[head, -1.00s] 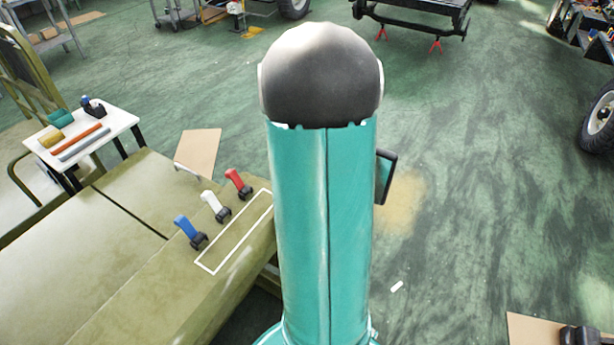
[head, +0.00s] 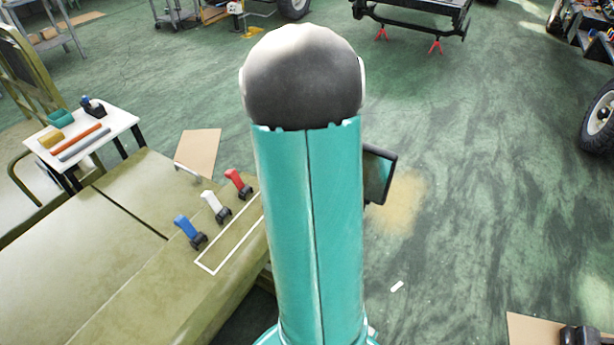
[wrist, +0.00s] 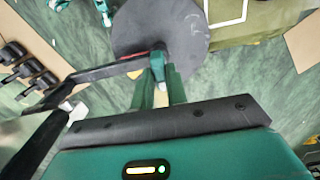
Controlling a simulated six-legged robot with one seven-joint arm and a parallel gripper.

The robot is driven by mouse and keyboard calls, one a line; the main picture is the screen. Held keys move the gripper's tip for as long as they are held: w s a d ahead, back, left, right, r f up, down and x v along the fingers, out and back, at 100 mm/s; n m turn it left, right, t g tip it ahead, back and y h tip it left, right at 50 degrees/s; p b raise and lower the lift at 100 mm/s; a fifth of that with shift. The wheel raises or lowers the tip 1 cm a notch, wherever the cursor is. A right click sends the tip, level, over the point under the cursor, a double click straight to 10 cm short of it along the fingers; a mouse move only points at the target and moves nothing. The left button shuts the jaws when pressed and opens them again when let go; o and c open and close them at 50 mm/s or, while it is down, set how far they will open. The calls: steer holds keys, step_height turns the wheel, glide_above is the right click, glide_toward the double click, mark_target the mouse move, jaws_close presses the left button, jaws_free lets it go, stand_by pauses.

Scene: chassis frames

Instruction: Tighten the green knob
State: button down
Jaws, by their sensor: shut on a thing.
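In the wrist view, my gripper (wrist: 150,58) reaches in with a black angled finger from the left. Its tip meets a small green piece, which looks like the green knob (wrist: 157,70), in front of a round grey disc (wrist: 185,30). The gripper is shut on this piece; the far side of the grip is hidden. Two green bars show just below it. In the head view, my teal arm hides the gripper and the knob.
An olive surface carries blue (head: 187,229), white (head: 213,206) and red (head: 236,182) levers beside a white outlined rectangle, close left of my arm. A small white table (head: 85,140) holds tools.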

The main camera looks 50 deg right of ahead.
steer(key=c, duration=1.4)
jaws_free()
step_height(320, 180, up, 14)
steer(key=w+a+r+n+t, duration=0.1)
steer(key=a+r+n+t, duration=0.15)
steer(key=a+n, duration=0.7)
steer(key=w+a+r+n+t, duration=0.1)
steer(key=a+r+n, duration=0.15)
steer(key=a, duration=1.45)
steer(key=s+a+n+t, duration=0.2)
steer(key=s+a+n, duration=0.3)
steer(key=a, duration=0.4)
steer(key=shift+a+f, duration=0.2)
steer(key=shift+f, duration=0.05)
